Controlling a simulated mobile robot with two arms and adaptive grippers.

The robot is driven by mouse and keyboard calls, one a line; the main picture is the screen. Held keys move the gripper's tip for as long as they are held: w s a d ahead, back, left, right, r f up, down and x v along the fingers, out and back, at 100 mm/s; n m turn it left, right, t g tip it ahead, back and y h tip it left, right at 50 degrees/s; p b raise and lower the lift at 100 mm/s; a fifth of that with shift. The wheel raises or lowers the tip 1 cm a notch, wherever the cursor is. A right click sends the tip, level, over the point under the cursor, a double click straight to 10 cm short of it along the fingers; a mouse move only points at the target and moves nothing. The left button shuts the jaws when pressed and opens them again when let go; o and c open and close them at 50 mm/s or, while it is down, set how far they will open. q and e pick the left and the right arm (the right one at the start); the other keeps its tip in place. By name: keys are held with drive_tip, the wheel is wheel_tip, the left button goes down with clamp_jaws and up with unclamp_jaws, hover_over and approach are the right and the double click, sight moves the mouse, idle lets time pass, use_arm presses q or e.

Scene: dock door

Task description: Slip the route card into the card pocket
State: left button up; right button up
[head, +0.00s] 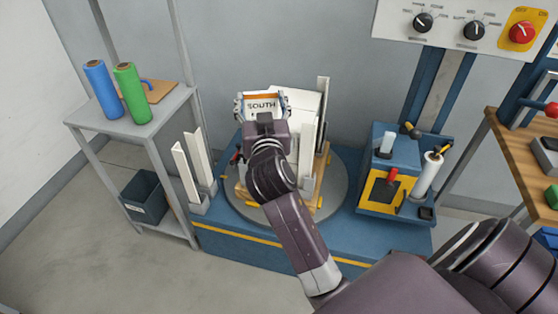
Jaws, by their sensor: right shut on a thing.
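The route card (262,104), white with an orange band and the word SOUTH, faces up toward the head camera. My right gripper (263,98) is shut on it, with fingers at its left and right sides. The card is in front of white boxes (308,103) stacked on a wooden pallet (326,179). I cannot make out the card pocket; my right gripper and forearm hide part of the load's front. I cannot tell whether the card touches the boxes. My left gripper is not in view.
The pallet stands on a round grey turntable (341,194) in a blue base (224,237). White upright posts (185,175) stand to its left. A blue machine (386,205) is at right. A grey shelf (152,127) holds blue and green rolls.

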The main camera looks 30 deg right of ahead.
use_arm(q)
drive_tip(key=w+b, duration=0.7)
drive_tip(key=b, duration=0.5)
use_arm(e)
drive_tip(key=w+d+f+m+g+h+b, duration=0.2)
drive_tip(key=w+d+m+g+h, duration=0.25)
drive_tip(key=w+d, duration=0.45)
use_arm(q)
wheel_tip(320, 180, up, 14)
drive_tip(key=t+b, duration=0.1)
drive_tip(key=b, duration=0.2)
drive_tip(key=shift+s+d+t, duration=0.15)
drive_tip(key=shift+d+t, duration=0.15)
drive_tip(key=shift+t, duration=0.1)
use_arm(e)
wheel_tip(320, 180, down, 19)
drive_tip(key=shift+s+d+f+h, duration=0.15)
drive_tip(key=shift+s+h, duration=0.05)
drive_tip(key=shift+h, duration=0.25)
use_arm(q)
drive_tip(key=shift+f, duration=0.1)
use_arm(e)
drive_tip(key=o, duration=1)
drive_tip(key=shift+f, duration=0.1)
